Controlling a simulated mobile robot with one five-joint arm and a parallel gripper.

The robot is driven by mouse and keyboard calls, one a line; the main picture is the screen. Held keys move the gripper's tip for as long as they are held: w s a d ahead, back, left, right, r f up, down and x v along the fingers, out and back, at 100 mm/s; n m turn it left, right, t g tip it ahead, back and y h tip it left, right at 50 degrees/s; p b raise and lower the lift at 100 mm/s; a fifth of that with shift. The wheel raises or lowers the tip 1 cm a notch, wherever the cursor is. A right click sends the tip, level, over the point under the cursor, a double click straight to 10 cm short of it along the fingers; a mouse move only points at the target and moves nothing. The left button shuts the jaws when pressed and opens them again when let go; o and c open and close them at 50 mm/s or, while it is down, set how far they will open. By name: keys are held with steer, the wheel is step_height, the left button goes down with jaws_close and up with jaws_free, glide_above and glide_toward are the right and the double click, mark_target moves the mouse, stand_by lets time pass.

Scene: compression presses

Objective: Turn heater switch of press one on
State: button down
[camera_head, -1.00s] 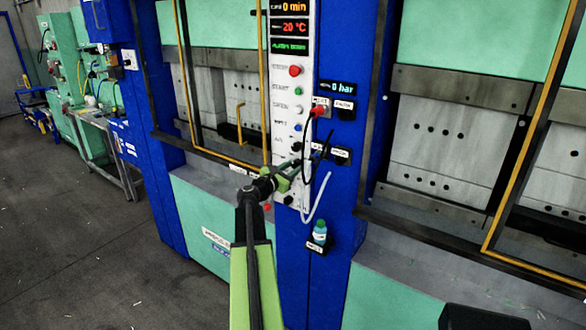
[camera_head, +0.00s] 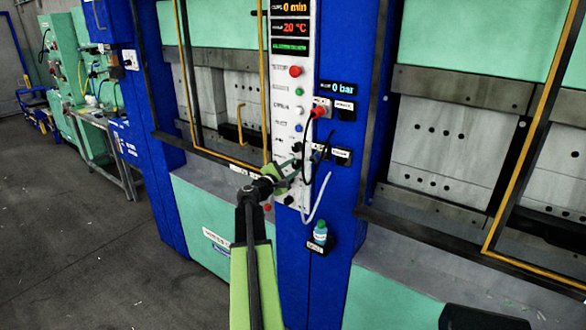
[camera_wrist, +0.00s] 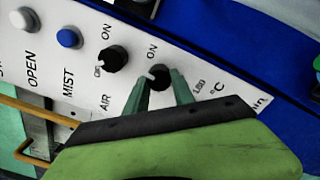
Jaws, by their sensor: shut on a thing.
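My gripper (camera_wrist: 160,80) is shut on a black rotary switch (camera_wrist: 158,76) on the white control panel of the press, with one green finger on each side of it. The switch has a white mark on its left side and the word ON printed above it. Its name label is hidden behind my gripper. In the head view my gripper (camera_head: 282,174) is at the lower part of the panel (camera_head: 284,94) and covers the switch.
A second black switch, marked AIR (camera_wrist: 112,58), sits close to the left of the held one. A blue button (camera_wrist: 68,38) and a white button (camera_wrist: 24,19) are further left. A looped hose (camera_head: 318,200) hangs just right of my gripper. The display (camera_head: 290,28) reads 20 °C.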

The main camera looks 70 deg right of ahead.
steer(key=shift+m, duration=2.2)
steer(key=c, duration=1.1)
jaws_free()
steer(key=shift+o, duration=0.2)
steer(key=v, duration=1.7)
steer(key=shift+a, duration=0.25)
